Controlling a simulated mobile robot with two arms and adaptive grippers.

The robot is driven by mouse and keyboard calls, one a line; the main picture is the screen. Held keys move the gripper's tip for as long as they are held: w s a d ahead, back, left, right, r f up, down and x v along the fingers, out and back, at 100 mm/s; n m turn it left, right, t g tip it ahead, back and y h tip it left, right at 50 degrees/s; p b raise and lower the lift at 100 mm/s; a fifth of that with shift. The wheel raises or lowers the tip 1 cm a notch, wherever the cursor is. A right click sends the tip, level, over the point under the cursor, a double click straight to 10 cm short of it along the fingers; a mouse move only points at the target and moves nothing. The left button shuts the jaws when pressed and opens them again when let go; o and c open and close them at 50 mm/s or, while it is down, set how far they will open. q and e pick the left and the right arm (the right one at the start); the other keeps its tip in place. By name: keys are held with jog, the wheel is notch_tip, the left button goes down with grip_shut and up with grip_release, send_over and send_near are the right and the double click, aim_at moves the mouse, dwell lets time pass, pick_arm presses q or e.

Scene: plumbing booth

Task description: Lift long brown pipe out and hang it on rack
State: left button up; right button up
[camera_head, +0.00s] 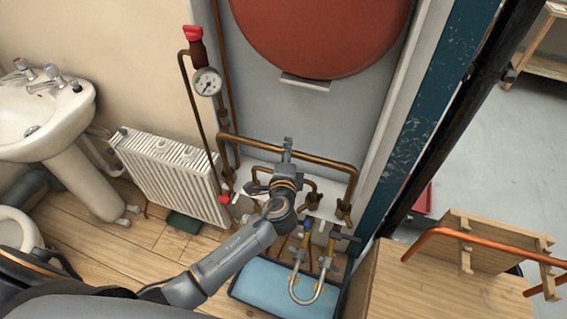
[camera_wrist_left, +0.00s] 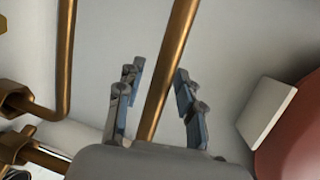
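The long brown pipe (camera_head: 325,161) runs across the wall below the red tank, with bent ends going down to fittings. My left gripper (camera_head: 287,148) is at the middle of its horizontal run. In the left wrist view the brown pipe (camera_wrist_left: 170,75) passes between the two blue-padded fingers of the gripper (camera_wrist_left: 160,95). The fingers stand apart, with gaps on both sides of the pipe. The wooden rack (camera_head: 490,225) is at the right and holds a bright copper pipe (camera_head: 480,238). My right gripper does not show.
A pressure gauge (camera_head: 207,82) and red-handled valve stand left of the pipe. A white radiator (camera_head: 170,170) and sink (camera_head: 45,110) are farther left. A U-shaped hose (camera_head: 315,298) hangs over a blue tray (camera_head: 262,290). A teal post (camera_head: 440,90) stands between pipe and rack.

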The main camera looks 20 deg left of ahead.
pick_arm(q)
grip_shut()
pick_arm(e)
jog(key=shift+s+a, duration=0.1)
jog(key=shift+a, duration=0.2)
pick_arm(q)
jog(key=shift+r, duration=0.2)
